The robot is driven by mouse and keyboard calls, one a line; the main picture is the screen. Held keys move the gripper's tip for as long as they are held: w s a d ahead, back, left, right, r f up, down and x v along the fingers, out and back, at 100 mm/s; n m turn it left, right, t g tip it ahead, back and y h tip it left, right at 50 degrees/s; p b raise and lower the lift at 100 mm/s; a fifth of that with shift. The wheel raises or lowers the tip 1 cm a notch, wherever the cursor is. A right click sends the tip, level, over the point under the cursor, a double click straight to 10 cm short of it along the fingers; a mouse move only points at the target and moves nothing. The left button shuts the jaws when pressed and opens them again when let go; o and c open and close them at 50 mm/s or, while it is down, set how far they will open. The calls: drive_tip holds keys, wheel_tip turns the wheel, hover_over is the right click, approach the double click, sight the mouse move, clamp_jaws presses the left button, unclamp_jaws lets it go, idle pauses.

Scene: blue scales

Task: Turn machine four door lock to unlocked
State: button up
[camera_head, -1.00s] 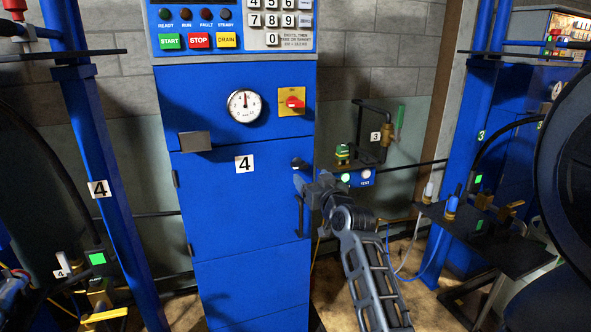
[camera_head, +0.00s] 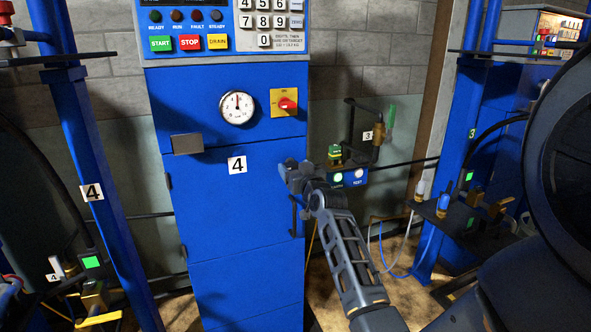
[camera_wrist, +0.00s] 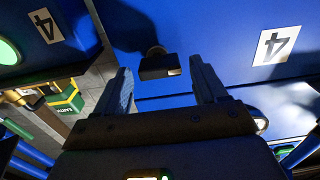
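The machine four door (camera_head: 235,215) is blue, closed and marked with a white "4" label (camera_head: 237,165). My gripper (camera_head: 290,172) is at the upper right edge of this door and hides the lock in the head view. In the wrist view, my gripper (camera_wrist: 160,78) is open, with one finger on each side of the image centre. A small dark lock knob (camera_wrist: 157,65) stands out from the blue door between and just beyond the fingertips. I cannot tell whether either finger touches it. Its locked or unlocked marking is not readable.
Above the door are a gauge (camera_head: 238,108) and a red-and-yellow rotary switch (camera_head: 285,102). A small box with lit buttons (camera_head: 350,177) sits right of the cabinet, close to my arm. A door handle (camera_head: 294,215) is below the gripper. Blue posts stand on both sides.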

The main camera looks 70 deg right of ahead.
drive_tip(key=c, duration=1)
drive_tip(key=shift+o, duration=0.2)
drive_tip(key=shift+m, duration=0.5)
drive_tip(key=m, duration=0.3)
drive_tip(key=shift+r+p, duration=0.1)
drive_tip(key=shift+p, duration=0.3)
drive_tip(key=m+p, duration=0.1)
drive_tip(key=m, duration=0.4)
drive_tip(key=shift+s+d+p, duration=0.1)
drive_tip(key=shift+p, duration=0.2)
drive_tip(key=m+p, duration=0.1)
drive_tip(key=m, duration=0.3)
drive_tip(key=shift+m+p, duration=0.35)
drive_tip(key=shift+m, duration=0.05)
drive_tip(key=shift+s+d+m+p, duration=0.15)
drive_tip(key=shift+m+p, duration=0.55)
drive_tip(key=shift+m, duration=1.6)
